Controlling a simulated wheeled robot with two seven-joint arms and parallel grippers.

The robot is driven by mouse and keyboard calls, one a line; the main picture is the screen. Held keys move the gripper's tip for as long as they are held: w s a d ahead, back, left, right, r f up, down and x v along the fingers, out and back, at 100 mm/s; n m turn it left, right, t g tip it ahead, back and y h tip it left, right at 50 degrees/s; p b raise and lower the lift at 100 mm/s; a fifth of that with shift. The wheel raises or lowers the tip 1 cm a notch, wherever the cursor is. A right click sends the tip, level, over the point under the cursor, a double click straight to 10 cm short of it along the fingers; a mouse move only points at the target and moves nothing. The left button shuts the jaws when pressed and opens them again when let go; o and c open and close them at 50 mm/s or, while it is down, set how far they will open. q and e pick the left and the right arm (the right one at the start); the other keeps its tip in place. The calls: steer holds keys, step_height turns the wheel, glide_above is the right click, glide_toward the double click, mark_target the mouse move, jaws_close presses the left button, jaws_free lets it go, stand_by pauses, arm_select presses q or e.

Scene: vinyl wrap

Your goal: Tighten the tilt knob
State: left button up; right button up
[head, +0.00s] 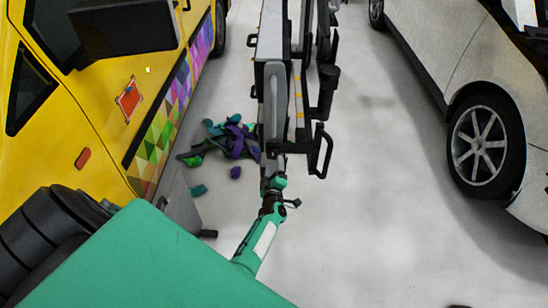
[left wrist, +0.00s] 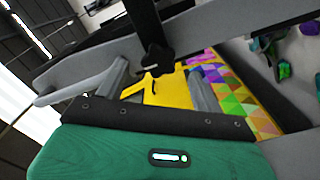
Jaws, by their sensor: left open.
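The tilt knob, a black star-shaped knob (left wrist: 157,61), shows in the left wrist view below a grey beam and at the foot of a black upright bar. In that view my left gripper (left wrist: 157,72) is open. Its two grey fingers stand to the left and right of the knob, with a gap on both sides. I cannot tell its depth relative to the fingertips. In the head view my left gripper (head: 275,183) is small, at the near end of the grey and black machine (head: 272,90). The knob cannot be made out there. My right gripper is not in view.
A yellow van (head: 65,120) with a colourful pattern stands at the left, and a silver car (head: 440,60) at the right. Crumpled purple and teal scraps (head: 232,142) lie on the floor between van and machine. The floor right of the machine (head: 370,200) is clear.

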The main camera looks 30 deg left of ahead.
arm_select(q)
steer(key=p+v, duration=0.2)
steer(key=v, duration=0.7)
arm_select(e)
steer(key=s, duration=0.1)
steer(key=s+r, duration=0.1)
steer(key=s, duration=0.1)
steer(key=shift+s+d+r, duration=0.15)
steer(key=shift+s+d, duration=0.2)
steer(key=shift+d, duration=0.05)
